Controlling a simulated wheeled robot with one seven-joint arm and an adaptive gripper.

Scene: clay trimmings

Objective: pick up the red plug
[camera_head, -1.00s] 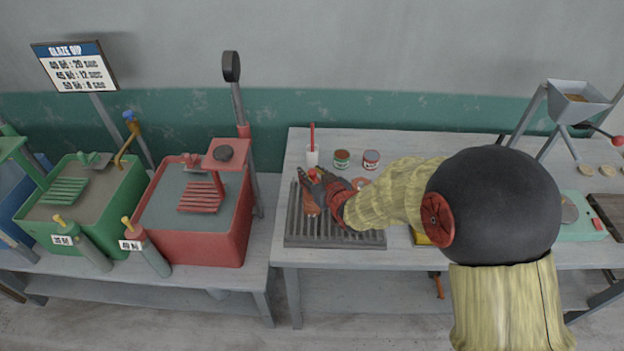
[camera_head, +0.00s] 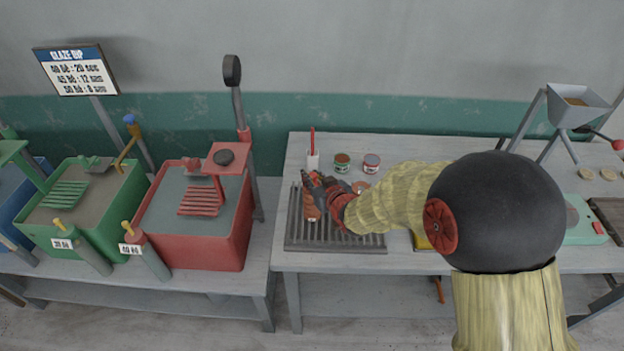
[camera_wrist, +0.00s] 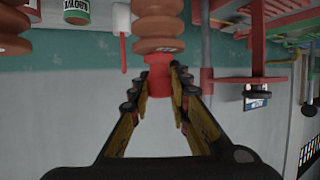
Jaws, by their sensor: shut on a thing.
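The red plug (camera_wrist: 158,76) shows in the wrist view between the two fingers of my gripper (camera_wrist: 159,88), at the end of a brown ribbed ceramic piece (camera_wrist: 158,28). The fingers are shut on the plug's sides. The plug adjoins the ribbed piece; I cannot tell how deep it sits in it. In the head view my gripper (camera_head: 322,184) is over the back left of the grey slatted rack (camera_head: 345,240), with the ribbed piece (camera_head: 311,208) just in front of it. The fingers mostly hide the plug there.
A white cup (camera_head: 313,162) with a red-handled tool stands behind my gripper. Two small tins (camera_head: 342,161) (camera_head: 372,161) stand to its right. A red glaze tub (camera_head: 195,238) is on the lower bench at left. The rack's front slats are clear.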

